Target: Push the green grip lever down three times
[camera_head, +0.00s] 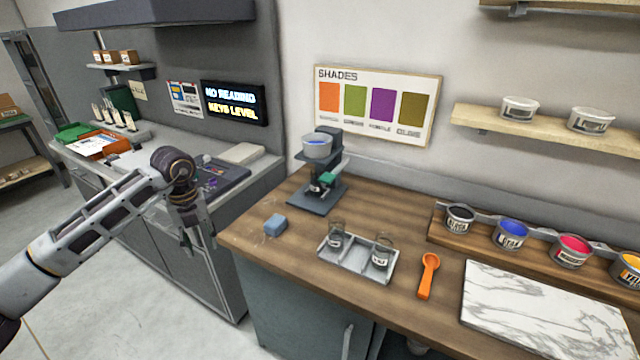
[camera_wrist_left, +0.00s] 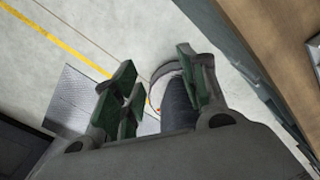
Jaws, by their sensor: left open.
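A dark press-like stand (camera_head: 318,197) stands at the back left of the wooden counter, with a pale bowl of blue on top. A small green part (camera_head: 327,179), which looks like the grip lever, sits on its front below the bowl; its details are too small to tell. My left gripper (camera_head: 199,240) points down, left of the counter and well apart from the stand. In the left wrist view its green-padded fingers (camera_wrist_left: 155,95) are spread, with nothing held and floor below. My right gripper is not in view.
A blue block (camera_head: 275,225), a metal tray (camera_head: 343,262) with glass jars and an orange spoon (camera_head: 428,275) lie on the counter. Ink tubs (camera_head: 513,234) and a marble slab (camera_head: 545,310) are to the right. A grey cabinet (camera_head: 215,265) stands behind my left gripper.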

